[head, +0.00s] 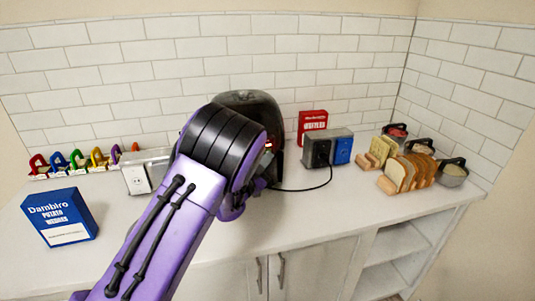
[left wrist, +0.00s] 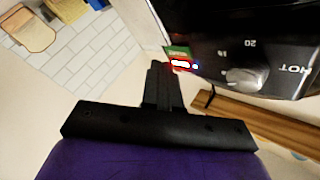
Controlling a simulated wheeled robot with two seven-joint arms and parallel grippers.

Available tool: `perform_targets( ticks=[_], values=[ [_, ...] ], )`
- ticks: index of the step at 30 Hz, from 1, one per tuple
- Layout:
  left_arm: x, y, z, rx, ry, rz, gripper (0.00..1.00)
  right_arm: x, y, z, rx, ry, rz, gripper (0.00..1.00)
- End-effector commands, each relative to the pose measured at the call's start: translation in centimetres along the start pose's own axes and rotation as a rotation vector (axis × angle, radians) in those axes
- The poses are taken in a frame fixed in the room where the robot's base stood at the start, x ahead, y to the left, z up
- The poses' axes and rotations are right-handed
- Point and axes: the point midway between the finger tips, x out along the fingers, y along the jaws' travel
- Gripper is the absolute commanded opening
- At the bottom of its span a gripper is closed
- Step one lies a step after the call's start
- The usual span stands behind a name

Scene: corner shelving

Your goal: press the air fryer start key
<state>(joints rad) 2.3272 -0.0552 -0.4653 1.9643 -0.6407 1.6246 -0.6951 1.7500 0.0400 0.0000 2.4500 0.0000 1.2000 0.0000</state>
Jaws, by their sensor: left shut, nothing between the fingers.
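The black air fryer (head: 250,97) stands against the back wall in the head view, largely hidden behind my left arm. In the left wrist view its dark front panel (left wrist: 225,45) fills the upper right, with a round grey knob (left wrist: 245,78) and markings that appear turned over. My left gripper (left wrist: 160,66) is shut and empty, its fingertips close to the panel's left edge. I cannot tell whether they touch it. A small green, red and white patch (left wrist: 181,62) shows beside the fingertips; I cannot make out a start key for certain. My right gripper is out of view.
A blue box (head: 60,217) and several coloured letter-like shapes (head: 77,160) are at the left. A white socket block (head: 137,178) is near my arm. Front counter is clear.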

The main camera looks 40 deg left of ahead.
Motion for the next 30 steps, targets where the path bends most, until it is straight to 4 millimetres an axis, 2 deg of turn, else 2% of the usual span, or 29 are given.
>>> perform_targets(
  ticks=[16,30],
  values=[
    [-3.3,2.5,-2.4,0.000,0.000,0.001,0.00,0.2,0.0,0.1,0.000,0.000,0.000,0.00],
    [-3.5,2.5,-2.5,0.000,0.000,0.001,0.00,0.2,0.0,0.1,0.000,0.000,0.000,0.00]
  ],
)
